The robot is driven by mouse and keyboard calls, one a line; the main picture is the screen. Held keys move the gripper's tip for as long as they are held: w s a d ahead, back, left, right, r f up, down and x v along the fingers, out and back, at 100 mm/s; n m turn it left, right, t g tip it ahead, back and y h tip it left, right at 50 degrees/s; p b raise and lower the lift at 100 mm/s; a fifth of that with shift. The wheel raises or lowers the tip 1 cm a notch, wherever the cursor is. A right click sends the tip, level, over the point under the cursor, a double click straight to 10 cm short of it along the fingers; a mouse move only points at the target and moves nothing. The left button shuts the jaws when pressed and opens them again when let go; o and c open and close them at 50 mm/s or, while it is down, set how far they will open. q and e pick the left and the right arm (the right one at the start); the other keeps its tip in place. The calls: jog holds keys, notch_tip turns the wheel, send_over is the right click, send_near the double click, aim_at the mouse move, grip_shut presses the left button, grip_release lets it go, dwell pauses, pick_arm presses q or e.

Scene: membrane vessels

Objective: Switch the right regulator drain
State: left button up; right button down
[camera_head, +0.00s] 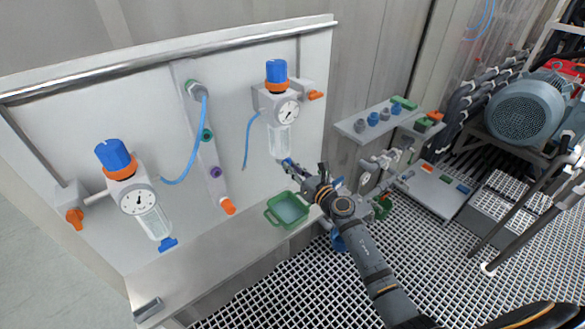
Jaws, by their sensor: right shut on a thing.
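The right regulator (282,110) is mounted on the white panel, with a blue knob on top, an orange ring, a round gauge and a clear bowl. Its blue drain (286,161) is at the bottom of the bowl, mostly hidden by my right gripper (290,167). My right arm reaches up from the lower right, and its gripper is shut on the drain. How far the drain is turned cannot be told. My left gripper is not in view.
A left regulator (136,190) with a blue drain (168,243) hangs on the same panel. A green tray (288,210) stands on the ledge (215,255) below my right gripper. A grey shelf with knobs (378,120) and a motor (525,107) are at the right.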

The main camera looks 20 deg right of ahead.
jog(key=shift+w+m+p, duration=0.1)
jog(key=shift+m+p, duration=4.05)
jog(key=shift+m, duration=3.55)
jog(key=c, duration=1.4)
grip_release()
jog(key=v, duration=1.2)
